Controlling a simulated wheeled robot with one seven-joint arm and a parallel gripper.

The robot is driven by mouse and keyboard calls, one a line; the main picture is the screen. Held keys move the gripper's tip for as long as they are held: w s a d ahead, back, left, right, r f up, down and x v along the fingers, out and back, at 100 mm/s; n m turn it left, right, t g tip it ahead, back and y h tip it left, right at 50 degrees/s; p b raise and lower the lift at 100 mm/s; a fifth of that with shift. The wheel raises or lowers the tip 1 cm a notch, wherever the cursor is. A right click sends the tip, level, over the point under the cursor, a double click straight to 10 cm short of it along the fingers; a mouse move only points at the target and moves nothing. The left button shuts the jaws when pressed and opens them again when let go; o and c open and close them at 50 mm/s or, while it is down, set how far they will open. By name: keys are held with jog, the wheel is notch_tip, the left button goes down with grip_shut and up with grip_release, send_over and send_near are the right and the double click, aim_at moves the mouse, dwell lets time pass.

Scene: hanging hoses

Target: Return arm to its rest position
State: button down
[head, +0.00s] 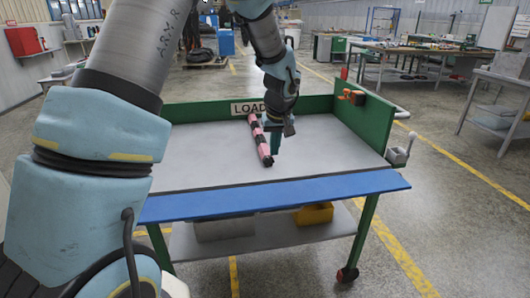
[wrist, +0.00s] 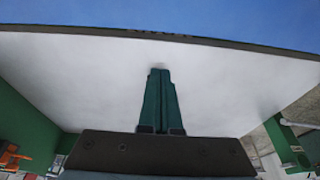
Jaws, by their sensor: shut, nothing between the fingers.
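My arm reaches from the left of the head view over a work cart. My gripper (head: 276,152) points down above the grey tabletop (head: 340,150), near the cart's middle. Its dark green fingers also show in the wrist view (wrist: 159,72), closed together with nothing between them. I cannot tell how far above the surface the fingertips are. The hose does not show in the wrist view.
The cart has green walls (head: 365,120), a blue front edge (head: 270,199) and a LOAD sign (head: 249,107) at the back. An orange item (head: 352,97) sits on the right wall. A yellow bin (head: 314,214) stands on the lower shelf. The tabletop's right side is clear.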

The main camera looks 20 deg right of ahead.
jog(key=s+a+r+g, duration=0.1)
jog(key=s+a+r, duration=0.1)
jog(key=a, duration=0.8)
jog(key=s+a+r, duration=0.2)
jog(key=a, duration=0.7)
jog(key=s+a, duration=1)
jog(key=a, duration=0.2)
jog(key=shift+s+g, duration=0.15)
jog(key=shift+g, duration=0.25)
